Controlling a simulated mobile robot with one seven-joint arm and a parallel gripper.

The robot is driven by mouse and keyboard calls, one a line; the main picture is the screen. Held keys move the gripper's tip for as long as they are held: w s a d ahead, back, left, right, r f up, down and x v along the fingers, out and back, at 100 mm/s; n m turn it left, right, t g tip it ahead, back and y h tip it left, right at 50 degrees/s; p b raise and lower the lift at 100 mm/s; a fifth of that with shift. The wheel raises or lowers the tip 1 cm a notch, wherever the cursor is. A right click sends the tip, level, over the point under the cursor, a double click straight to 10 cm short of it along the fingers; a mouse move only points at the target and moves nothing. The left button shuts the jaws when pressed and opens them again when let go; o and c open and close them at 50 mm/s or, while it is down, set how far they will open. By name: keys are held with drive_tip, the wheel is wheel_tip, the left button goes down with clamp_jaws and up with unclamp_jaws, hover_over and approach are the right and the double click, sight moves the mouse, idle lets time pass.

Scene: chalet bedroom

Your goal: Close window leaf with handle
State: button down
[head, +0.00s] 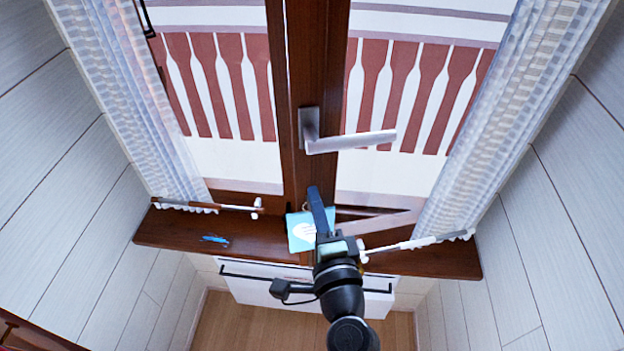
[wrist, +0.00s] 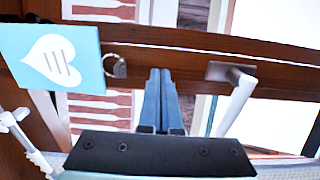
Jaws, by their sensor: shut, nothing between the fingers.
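The window has two glazed leaves in dark brown frames, the left leaf (head: 232,160) and the right leaf (head: 400,178). A silver lever handle (head: 350,141) sits on the middle frame and points right, roughly level. The handle also shows in the wrist view (wrist: 238,95), right of the fingers. My gripper (head: 315,192) is shut and empty, below the handle and apart from it, in front of the lower middle frame. Its fingertips (wrist: 160,72) are together in the wrist view. I cannot tell whether either leaf stands slightly ajar.
A blue card with a white heart (head: 302,231) hangs beside my gripper, also in the wrist view (wrist: 52,57). A brown sill (head: 180,232) runs below the window. Sheer curtains hang at left (head: 135,100) and right (head: 505,120). A white radiator (head: 265,290) is below the sill.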

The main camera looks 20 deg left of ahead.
sight(308, 176)
drive_tip(key=shift+p+x, duration=0.3)
drive_tip(key=shift+x, duration=1.25)
drive_tip(key=b+x, duration=0.2)
drive_tip(key=x, duration=0.9)
drive_tip(key=shift+b, duration=0.4)
drive_tip(key=shift+s+d, duration=0.1)
